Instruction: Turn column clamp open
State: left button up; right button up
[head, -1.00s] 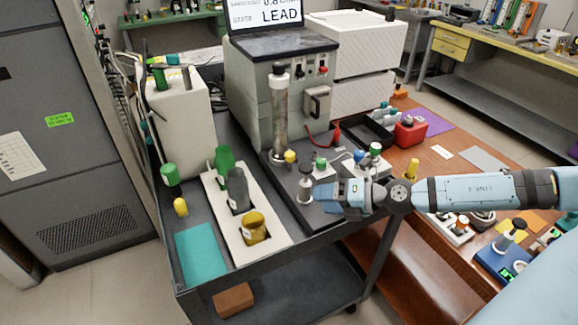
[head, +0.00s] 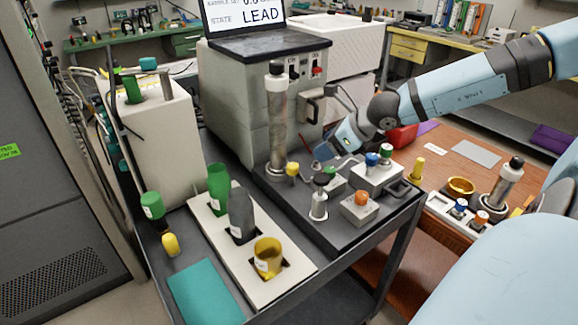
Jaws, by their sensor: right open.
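The column (head: 278,122) is a clear upright cylinder with a black cap, standing in front of the grey machine (head: 235,100). A yellow knob (head: 292,169) sits at the column's foot. A black handle (head: 310,108) is on the machine's front face, right of the column. I cannot tell which of these parts is the clamp. My right gripper (head: 322,150) is open, low in front of the machine, below the handle and right of the column. I see nothing between its fingers. My left gripper is not in view.
The cart holds a white rack (head: 288,285) with green, grey and yellow containers, and a teal mat (head: 205,292). A wooden bench lies to the right.

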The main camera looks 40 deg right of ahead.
aim_at(295, 165)
jog(key=b+x, duration=0.3)
jog(key=x, duration=0.4)
jog(key=shift+s+d+f, duration=0.1)
jog(key=shift+s+f, duration=0.05)
jog(key=shift+w+f, duration=0.25)
jog(key=shift+w, duration=0.15)
jog(key=shift+b+x, duration=0.45)
jog(key=shift+x, duration=0.5)
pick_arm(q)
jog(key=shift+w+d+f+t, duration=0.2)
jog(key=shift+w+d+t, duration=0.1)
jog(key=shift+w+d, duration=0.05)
pick_arm(e)
jog(key=shift+x, duration=1.2)
jog(key=shift+c, duration=0.3)
jog(key=c, duration=0.9)
jog(key=shift+o, duration=0.2)
